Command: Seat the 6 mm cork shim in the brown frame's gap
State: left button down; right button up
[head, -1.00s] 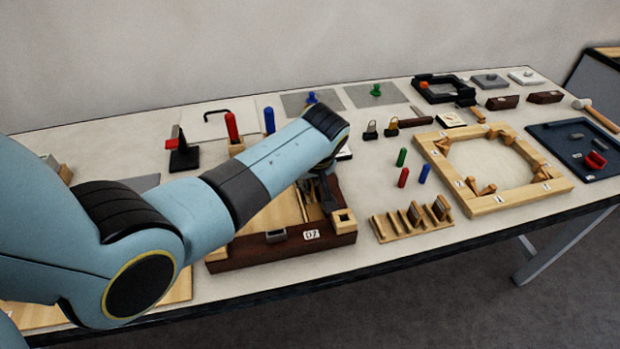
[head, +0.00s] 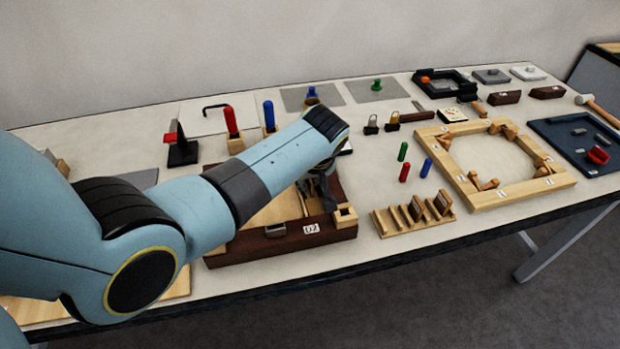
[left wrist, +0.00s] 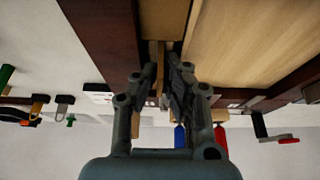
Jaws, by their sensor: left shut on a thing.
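My left gripper (head: 318,193) is down at the frame's right part, beside the panel's edge. In the left wrist view my left gripper (left wrist: 163,78) is shut on a thin tan strip, which looks like the cork shim (left wrist: 160,88). The strip lines up with a narrow channel between the panel and the dark frame side. The fingers hide most of the shim, and I cannot tell how deep it sits. My right gripper is not in view.
A wooden rack (head: 388,230) with upright pieces stands right of the frame. Red and blue pegs and a green one stand behind it. A pale octagonal-opening frame (head: 500,196) and a dark blue tray (head: 556,140) lie farther right. Bare table lies between frame and rack.

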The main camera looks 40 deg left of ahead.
pick_arm(q)
jog(key=c, duration=1.4)
grip_release()
jog(key=shift+f, duration=0.1)
jog(key=v, duration=1.2)
